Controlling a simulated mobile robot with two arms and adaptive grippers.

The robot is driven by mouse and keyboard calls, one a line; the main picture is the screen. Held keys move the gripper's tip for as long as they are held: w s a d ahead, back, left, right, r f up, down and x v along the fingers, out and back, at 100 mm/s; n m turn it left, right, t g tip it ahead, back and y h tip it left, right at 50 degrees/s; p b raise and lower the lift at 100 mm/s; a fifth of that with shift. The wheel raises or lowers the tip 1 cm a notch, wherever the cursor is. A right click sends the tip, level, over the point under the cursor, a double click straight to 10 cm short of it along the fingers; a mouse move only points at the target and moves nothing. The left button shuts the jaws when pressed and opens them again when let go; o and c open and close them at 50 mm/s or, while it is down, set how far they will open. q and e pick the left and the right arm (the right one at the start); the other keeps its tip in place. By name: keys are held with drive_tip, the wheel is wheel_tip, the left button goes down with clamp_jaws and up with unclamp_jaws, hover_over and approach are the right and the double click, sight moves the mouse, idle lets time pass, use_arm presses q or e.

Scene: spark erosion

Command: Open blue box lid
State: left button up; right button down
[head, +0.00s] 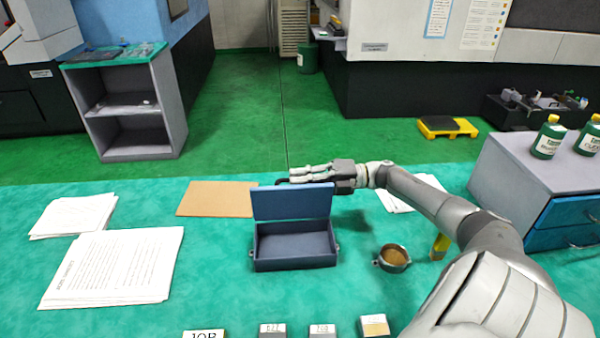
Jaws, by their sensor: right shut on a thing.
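The blue box (295,264) stands on the green table in the middle of the head view. Its lid (291,203) is raised, standing nearly upright at the back of the box, and the inside looks empty. My right gripper (291,176) is at the top edge of the lid, its fingers pointing left along the edge, and it is shut. The lid's top edge is partly behind or below the fingers, so the exact contact is hard to see. My left gripper is not in view.
Paper stacks (115,267) lie on the left. A brown board (217,198) lies behind the box. A small round cup (393,258) stands right of it. Small labelled blocks (322,331) line the front edge. A grey drawer unit (520,185) with green bottles (549,138) stands at right.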

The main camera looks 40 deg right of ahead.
drive_tip(key=c, duration=1.5)
unclamp_jaws()
drive_tip(key=shift+a+r, duration=0.1)
drive_tip(key=shift+a, duration=0.1)
drive_tip(key=shift+d, duration=0.1)
drive_tip(key=shift+s+d, duration=0.15)
drive_tip(key=v, duration=1.1)
drive_tip(key=shift+s+d, duration=0.2)
drive_tip(key=shift+d, duration=0.05)
